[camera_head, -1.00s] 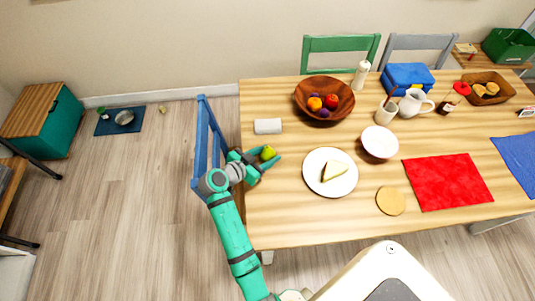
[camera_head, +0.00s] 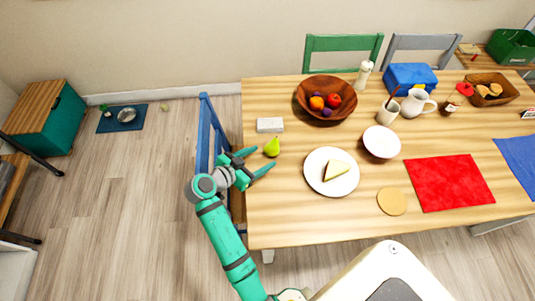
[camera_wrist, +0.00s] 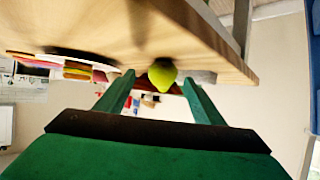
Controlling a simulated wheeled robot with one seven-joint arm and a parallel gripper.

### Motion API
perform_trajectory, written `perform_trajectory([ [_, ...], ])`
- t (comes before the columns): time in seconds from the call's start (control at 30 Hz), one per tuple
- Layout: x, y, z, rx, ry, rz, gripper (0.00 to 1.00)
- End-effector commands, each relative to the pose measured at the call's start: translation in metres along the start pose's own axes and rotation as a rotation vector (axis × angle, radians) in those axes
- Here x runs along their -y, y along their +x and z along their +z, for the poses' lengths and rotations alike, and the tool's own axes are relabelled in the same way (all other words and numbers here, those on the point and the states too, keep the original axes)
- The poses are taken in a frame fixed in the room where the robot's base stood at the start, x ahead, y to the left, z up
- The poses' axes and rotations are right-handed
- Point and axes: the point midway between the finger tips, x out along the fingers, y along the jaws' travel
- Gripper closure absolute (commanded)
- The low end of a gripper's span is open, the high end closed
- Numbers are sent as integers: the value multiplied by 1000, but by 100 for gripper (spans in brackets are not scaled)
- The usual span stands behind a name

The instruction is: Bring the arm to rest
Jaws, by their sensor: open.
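My gripper (camera_head: 258,163) is open at the left edge of the wooden table, with its two green fingers apart and nothing between them. A yellow-green pear (camera_head: 272,147) stands upright on the table just beyond the fingertips, apart from them. In the wrist view the pear (camera_wrist: 162,75) shows ahead, between the two fingers in the picture. My teal arm reaches up from the bottom of the head view, bent at the elbow.
On the table (camera_head: 290,215) are a white block (camera_head: 270,125), a brown fruit bowl (camera_head: 308,109), a plate with a pale wedge (camera_head: 323,186) and a white bowl (camera_head: 381,142). A blue chair (camera_head: 204,130) stands close beside my gripper.

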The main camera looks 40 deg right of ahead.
Motion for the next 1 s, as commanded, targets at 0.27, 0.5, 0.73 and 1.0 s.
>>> perform_trajectory([
  [0.27, 0, -50, 0, -1, 0, 0, 38],
  [0.5, 0, -67, 0, 0, 0, 1, 38],
  [0.73, -1, -68, 0, 0, 0, 2, 38],
  [1.0, -24, -55, 8, -7, -86, -57, 38],
])
